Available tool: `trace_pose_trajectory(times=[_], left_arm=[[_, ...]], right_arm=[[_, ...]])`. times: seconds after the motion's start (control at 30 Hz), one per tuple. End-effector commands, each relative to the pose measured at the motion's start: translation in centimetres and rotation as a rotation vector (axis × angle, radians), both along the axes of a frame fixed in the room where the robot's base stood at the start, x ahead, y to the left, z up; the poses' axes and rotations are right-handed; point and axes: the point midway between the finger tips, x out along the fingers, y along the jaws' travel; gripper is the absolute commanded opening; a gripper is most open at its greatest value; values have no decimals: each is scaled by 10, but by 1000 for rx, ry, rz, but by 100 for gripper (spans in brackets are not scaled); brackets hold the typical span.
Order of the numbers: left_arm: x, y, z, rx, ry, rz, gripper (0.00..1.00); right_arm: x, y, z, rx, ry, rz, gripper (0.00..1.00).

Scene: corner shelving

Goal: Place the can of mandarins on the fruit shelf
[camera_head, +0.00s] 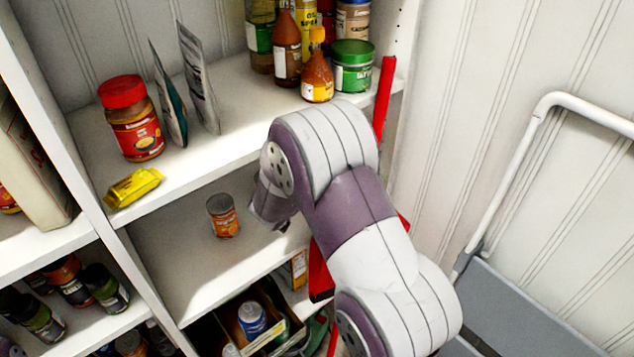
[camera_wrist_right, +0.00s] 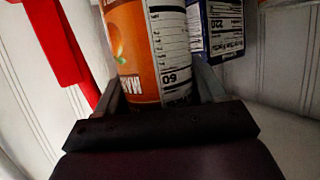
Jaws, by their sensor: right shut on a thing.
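In the right wrist view, an orange can (camera_wrist_right: 145,45) with a fruit picture, the letters "MA" and a white nutrition panel stands between the fingers of my right gripper (camera_wrist_right: 160,88), which is shut on it. In the head view my right arm reaches to the middle shelf (camera_head: 180,265); its fingers and the held can are hidden behind the arm. A small can with an orange label (camera_head: 223,216) stands upright on that shelf, left of my wrist. I cannot read its label. My left gripper is not in view.
A dark blue box (camera_wrist_right: 218,28) is close to the right of the held can. A red bar (camera_head: 384,100) runs behind my arm. A peanut butter jar (camera_head: 136,130), yellow packet (camera_head: 133,187) and bottles are on the shelf above. The middle shelf's left part is bare.

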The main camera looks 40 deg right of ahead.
Motion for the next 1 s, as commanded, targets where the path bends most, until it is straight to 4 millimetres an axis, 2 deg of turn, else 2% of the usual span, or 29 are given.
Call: trace_pose_trajectory(times=[0.1, 0.27, 0.33, 0.57, 0.73, 1.0], left_arm=[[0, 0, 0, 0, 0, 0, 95], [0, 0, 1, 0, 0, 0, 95], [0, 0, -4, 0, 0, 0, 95], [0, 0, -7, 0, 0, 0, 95], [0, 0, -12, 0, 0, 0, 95], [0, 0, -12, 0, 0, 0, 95]], right_arm=[[15, -26, 0, 0, -1, -4, 26], [32, -53, 1, -1, -2, -2, 26], [31, -50, -17, 0, 3, 1, 26], [31, -49, -38, -1, 0, 2, 26], [31, -49, -67, 1, 2, 3, 26], [31, -49, -70, 1, -3, 2, 26]])
